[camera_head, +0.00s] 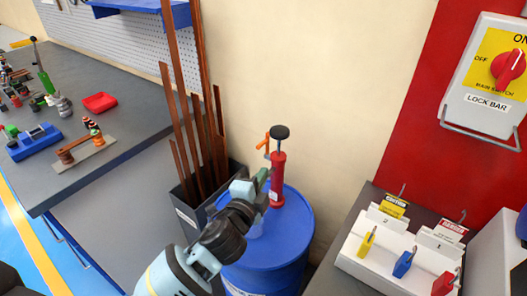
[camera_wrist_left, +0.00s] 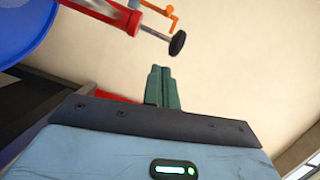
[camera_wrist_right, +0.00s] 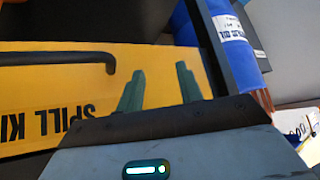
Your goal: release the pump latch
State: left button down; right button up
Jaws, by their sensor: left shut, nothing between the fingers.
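The red pump (camera_head: 278,180) stands upright on the blue drum (camera_head: 295,220), with a black knob (camera_head: 280,132) on its rod. A bent orange part (camera_head: 265,145) sits beside the rod near the pump's top; I cannot tell for sure that it is the latch. My left gripper (camera_head: 263,178) is shut and empty, just left of the pump body and below the orange part. In the left wrist view its fingers (camera_wrist_left: 163,85) are together, apart from the orange part (camera_wrist_left: 168,17) and the knob (camera_wrist_left: 177,42). My right gripper (camera_wrist_right: 160,84) is open and empty, outside the head view.
A dark bin (camera_head: 200,202) of upright copper bars stands left of the drum. The workbench (camera_head: 135,110) with tools is at left. A padlock station (camera_head: 385,250) is at right, below the main switch (camera_head: 488,75). A yellow spill kit (camera_wrist_right: 60,90) lies before my right gripper.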

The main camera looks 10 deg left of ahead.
pick_arm(q)
jog(key=w+a+f, duration=0.1)
jog(key=w+a, duration=0.1)
jog(key=w, duration=0.9)
jog(key=shift+w+a+f, duration=0.1)
jog(key=shift+w, duration=0.1)
